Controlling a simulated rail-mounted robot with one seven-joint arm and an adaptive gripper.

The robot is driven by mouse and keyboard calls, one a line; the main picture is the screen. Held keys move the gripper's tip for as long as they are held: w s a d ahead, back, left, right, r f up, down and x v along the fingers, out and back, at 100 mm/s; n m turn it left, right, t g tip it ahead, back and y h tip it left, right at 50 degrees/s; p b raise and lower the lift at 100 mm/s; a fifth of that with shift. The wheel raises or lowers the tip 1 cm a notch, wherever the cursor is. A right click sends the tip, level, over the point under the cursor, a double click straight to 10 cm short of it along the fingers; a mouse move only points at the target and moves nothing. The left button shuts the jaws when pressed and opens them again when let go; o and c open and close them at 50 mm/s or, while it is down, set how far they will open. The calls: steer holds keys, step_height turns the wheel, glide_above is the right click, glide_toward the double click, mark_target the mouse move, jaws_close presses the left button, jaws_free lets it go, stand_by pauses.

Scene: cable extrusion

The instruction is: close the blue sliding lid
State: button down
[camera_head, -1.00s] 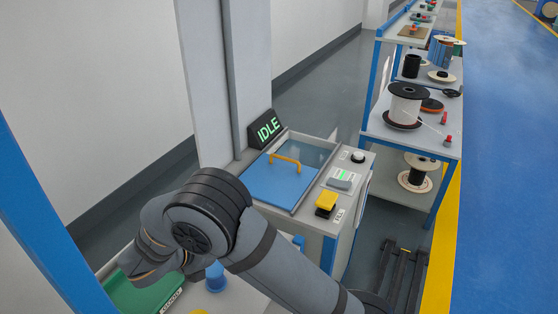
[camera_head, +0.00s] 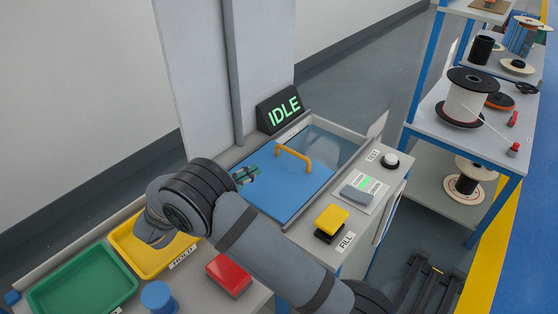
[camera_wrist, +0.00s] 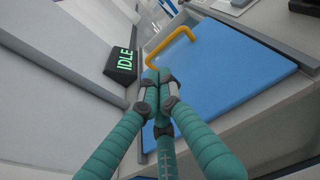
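The blue sliding lid (camera_head: 290,195) lies flat on the grey machine top, with a yellow arched handle (camera_head: 294,155) near its far edge. Beyond that edge a clear, glassy area (camera_head: 330,147) shows uncovered by the blue lid. My gripper (camera_head: 252,173) is at the lid's left edge, to the left of the handle. In the wrist view my gripper's green fingers (camera_wrist: 158,78) have their tips together with nothing seen between them. They appear near the lower end of the handle (camera_wrist: 172,46), over the edge of the blue lid (camera_wrist: 220,80); contact cannot be told.
A display reading IDLE (camera_head: 280,108) stands behind the lid. Yellow (camera_head: 150,252) and green (camera_head: 85,284) trays and a red button (camera_head: 229,275) are nearer.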

mark_target(289, 152)
steer(key=x, duration=1.3)
steer(key=shift+d+p, duration=0.1)
steer(key=shift+p, duration=0.25)
